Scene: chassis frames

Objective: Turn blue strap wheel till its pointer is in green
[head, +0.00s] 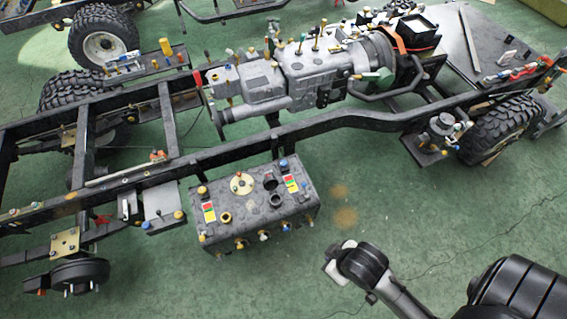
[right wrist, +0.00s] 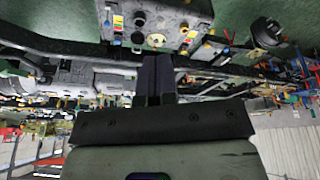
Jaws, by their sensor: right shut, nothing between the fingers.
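A dark tank-like box (head: 262,215) is mounted on the near side of the chassis frame. A small blue wheel (head: 283,163) sits on its top right end, by a red, yellow and green scale strip (head: 291,183). The blue wheel (right wrist: 118,38) and this strip (right wrist: 118,20) also show upside down in the right wrist view. The pointer is too small to read. My right gripper (right wrist: 156,62) is shut and empty. In the head view its hand (head: 338,262) is below and right of the box, apart from it. My left gripper is not in view.
A yellow wheel (head: 202,190) with a second coloured strip (head: 209,212) sits on the box's left end. A cream disc (head: 242,184) and dark ports lie between. The chassis rail (head: 400,118) runs behind the box. Green floor (head: 440,215) is open to the right.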

